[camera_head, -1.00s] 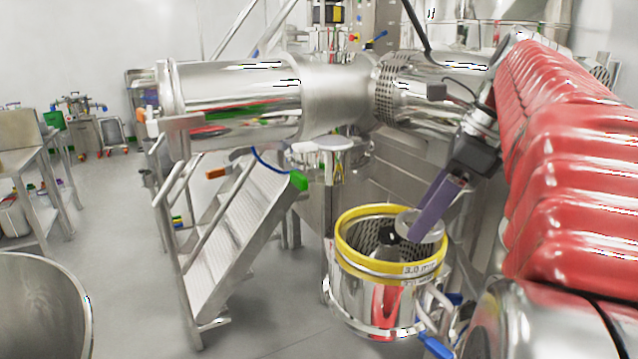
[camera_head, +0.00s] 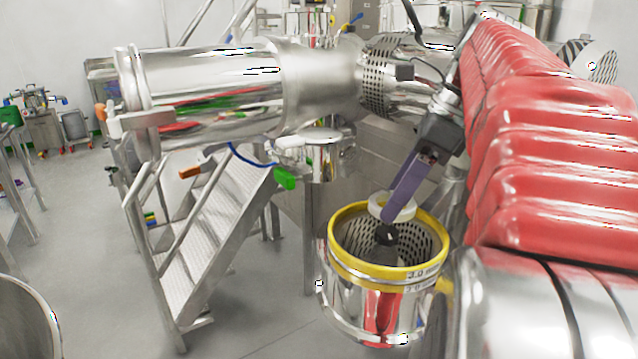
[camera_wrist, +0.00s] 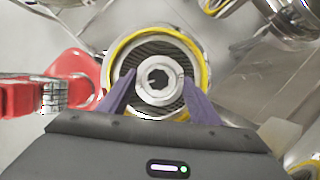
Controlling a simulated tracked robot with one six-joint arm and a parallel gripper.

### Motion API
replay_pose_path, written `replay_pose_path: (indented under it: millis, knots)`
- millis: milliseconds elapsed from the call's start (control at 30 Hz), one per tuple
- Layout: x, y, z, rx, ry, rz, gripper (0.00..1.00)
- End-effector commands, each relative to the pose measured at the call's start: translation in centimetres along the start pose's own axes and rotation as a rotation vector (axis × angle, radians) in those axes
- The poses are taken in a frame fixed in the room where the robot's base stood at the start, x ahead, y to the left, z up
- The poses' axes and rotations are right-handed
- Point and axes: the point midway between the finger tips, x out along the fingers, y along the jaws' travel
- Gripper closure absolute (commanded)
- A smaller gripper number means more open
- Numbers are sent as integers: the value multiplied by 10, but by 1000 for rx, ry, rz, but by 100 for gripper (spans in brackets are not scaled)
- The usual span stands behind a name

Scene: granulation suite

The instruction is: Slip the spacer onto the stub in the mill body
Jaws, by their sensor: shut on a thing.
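The spacer is a pale ring (camera_head: 405,213), held level between the purple fingers of my gripper (camera_head: 391,208). The mill body (camera_head: 365,305) is a shiny steel drum with a yellow rim and a perforated screen inside. The dark stub (camera_head: 386,236) stands in its opening, just below the ring in the head view, with its top partly hidden. In the wrist view the spacer (camera_wrist: 160,98) sits between both fingertips, over the opening of the mill body (camera_wrist: 204,66). A round shape shows through the ring's hole; I cannot tell whether the stub has entered it.
A large horizontal steel cylinder (camera_head: 210,90) crosses behind. A steel vessel rim (camera_head: 35,315) is at lower left. Open grey floor lies between.

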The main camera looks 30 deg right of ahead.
Motion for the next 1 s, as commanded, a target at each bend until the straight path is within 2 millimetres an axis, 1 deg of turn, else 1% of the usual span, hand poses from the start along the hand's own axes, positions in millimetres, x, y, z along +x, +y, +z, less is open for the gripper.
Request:
replay_pose_path:
  millis: [433, 1000]
  knots:
    - [5, 1, 0, -6, 0, 4, 67]
    - [34, 1, -11, -8, 0, 4, 67]
